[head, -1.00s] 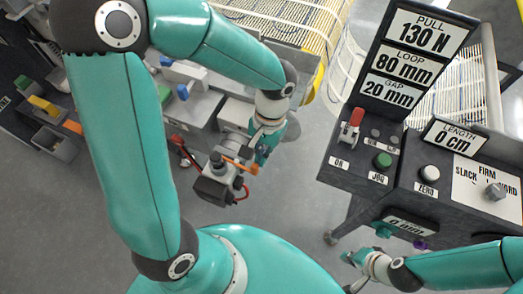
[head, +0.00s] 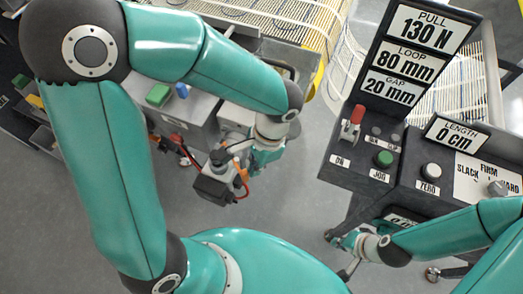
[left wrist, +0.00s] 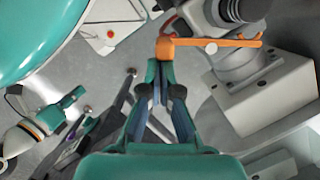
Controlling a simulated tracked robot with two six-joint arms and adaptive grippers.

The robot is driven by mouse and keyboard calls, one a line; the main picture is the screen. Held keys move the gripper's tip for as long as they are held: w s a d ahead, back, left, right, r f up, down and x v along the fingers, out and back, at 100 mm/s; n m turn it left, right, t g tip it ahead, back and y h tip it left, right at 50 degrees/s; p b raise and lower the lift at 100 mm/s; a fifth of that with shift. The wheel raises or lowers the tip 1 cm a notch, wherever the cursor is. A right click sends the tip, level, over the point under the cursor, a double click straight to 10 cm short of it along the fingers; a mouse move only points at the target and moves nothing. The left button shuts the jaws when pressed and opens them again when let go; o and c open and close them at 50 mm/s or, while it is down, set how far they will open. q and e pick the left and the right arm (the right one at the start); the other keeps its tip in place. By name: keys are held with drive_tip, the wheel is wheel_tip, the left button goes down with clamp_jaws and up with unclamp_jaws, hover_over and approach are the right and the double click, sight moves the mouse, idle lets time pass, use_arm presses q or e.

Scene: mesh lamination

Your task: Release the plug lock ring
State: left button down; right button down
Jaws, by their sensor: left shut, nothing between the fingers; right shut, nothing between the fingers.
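In the left wrist view an orange lever or ring arm (left wrist: 222,42) runs across a grey cylindrical fitting (left wrist: 238,62). Its left end is an orange block just ahead of my left gripper (left wrist: 161,68). The fingers are shut and empty; I cannot tell whether the tips touch the block. In the head view my left gripper (head: 262,160) is beside a dark boxy fitting (head: 212,188) with orange parts and a red cable, partly hidden by the arm. My right gripper (head: 342,240) is shut and empty, low and below the control console; it also shows in the left wrist view (left wrist: 75,95).
The dark console (head: 350,175) at right carries a red lever (head: 355,115), a green button (head: 384,158), a white knob (head: 431,171) and signs. A grey bench (head: 185,110) stands behind my left arm. Grey floor (head: 300,190) is open between bench and console.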

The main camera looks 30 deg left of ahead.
use_arm(q)
drive_tip(key=shift+w, duration=0.1)
drive_tip(key=shift+w+a, duration=0.35)
drive_tip(key=shift+w, duration=0.3)
use_arm(e)
drive_tip(key=shift+r, duration=0.1)
use_arm(q)
drive_tip(key=w+d+r, duration=0.3)
drive_tip(key=w+r, duration=0.2)
drive_tip(key=r, duration=0.4)
drive_tip(key=shift+w+d+r, duration=0.2)
drive_tip(key=shift+d+r, duration=0.05)
drive_tip(key=shift+r, duration=0.05)
use_arm(e)
drive_tip(key=shift+w+d, duration=0.15)
drive_tip(key=shift+w, duration=0.25)
